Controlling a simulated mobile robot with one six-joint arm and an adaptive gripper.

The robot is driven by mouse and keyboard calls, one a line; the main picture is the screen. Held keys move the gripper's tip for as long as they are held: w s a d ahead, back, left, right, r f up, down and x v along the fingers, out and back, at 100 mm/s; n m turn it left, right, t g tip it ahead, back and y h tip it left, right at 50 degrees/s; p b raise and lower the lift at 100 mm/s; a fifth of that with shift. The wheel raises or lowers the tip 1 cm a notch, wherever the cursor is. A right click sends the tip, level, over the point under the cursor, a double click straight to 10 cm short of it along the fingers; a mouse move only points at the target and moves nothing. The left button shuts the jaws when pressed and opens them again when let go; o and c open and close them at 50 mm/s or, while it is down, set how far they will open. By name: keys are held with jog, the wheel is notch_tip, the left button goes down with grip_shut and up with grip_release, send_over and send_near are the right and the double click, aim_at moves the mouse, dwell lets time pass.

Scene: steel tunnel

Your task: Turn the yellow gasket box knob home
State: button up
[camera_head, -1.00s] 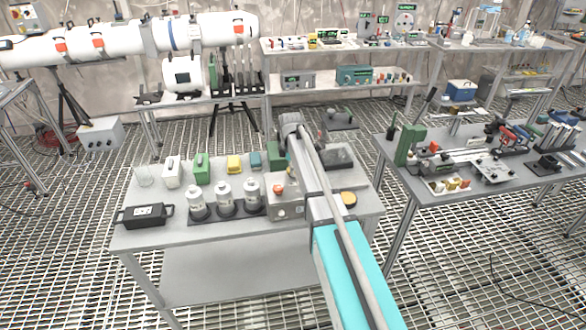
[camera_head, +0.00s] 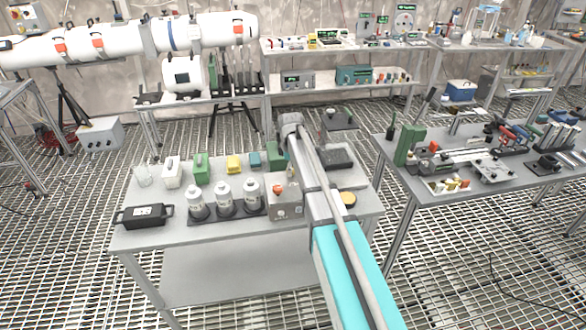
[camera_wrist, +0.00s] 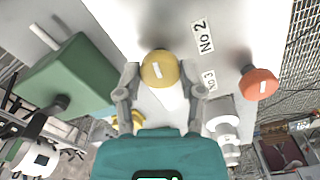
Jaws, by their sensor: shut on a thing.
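In the wrist view the yellow knob (camera_wrist: 158,68) stands on a pale box face (camera_wrist: 217,70), with a short white mark on its front. My gripper (camera_wrist: 160,80) is shut on it, one finger on each side. An orange knob (camera_wrist: 258,84) with a white mark stands to the right, beyond the labels "No 2" and "No 3". In the head view the grey box (camera_head: 285,211) with the orange knob (camera_head: 277,189) sits at the bench's right. My arm hides the yellow knob and my gripper there.
A green box (camera_wrist: 75,75) stands close to the left of my gripper in the wrist view. In the head view, several white-topped bottles (camera_head: 223,196) stand left of the grey box. A black case (camera_head: 144,215) lies at the bench's left end, and a yellow box (camera_head: 234,164) stands behind.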

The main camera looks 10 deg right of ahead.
jog(key=m, duration=0.6)
jog(key=shift+a, duration=0.1)
jog(key=m, duration=0.6)
jog(key=shift+w+m, duration=0.1)
jog(key=shift+m, duration=0.2)
jog(key=m, duration=0.6)
jog(key=shift+m, duration=0.3)
jog(key=m, duration=0.5)
jog(key=shift+m, duration=0.4)
jog(key=o, duration=1.1)
jog(key=shift+o, duration=0.3)
